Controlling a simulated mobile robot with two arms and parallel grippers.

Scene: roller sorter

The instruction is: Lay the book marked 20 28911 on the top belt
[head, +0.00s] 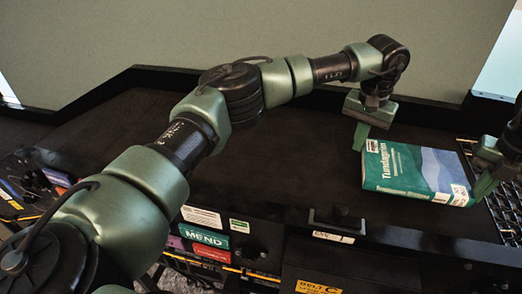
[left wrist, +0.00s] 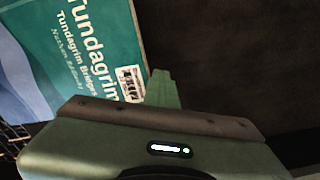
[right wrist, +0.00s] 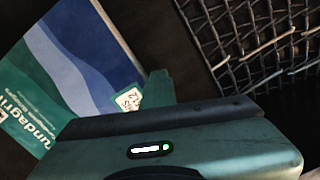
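A green and blue book titled Tundagrim (head: 408,170) lies flat, cover up, on the dark surface at the right of the head view. Part of it shows in the left wrist view (left wrist: 95,45) and the right wrist view (right wrist: 75,60). A small white label (right wrist: 129,98) is at one corner; I cannot read its full number. My left gripper (head: 361,137) points down just off the book's left end, its fingers together. My right gripper (head: 485,184) is at the book's right end, fingers also together. I cannot tell whether either touches the book.
A wire mesh (right wrist: 245,40) lies beyond the book's right end. Other books, one reading MEND (head: 204,237), sit in a rack below the front edge. A yellow belt label (head: 318,287) is at the bottom. The dark surface (head: 290,165) left of the book is clear.

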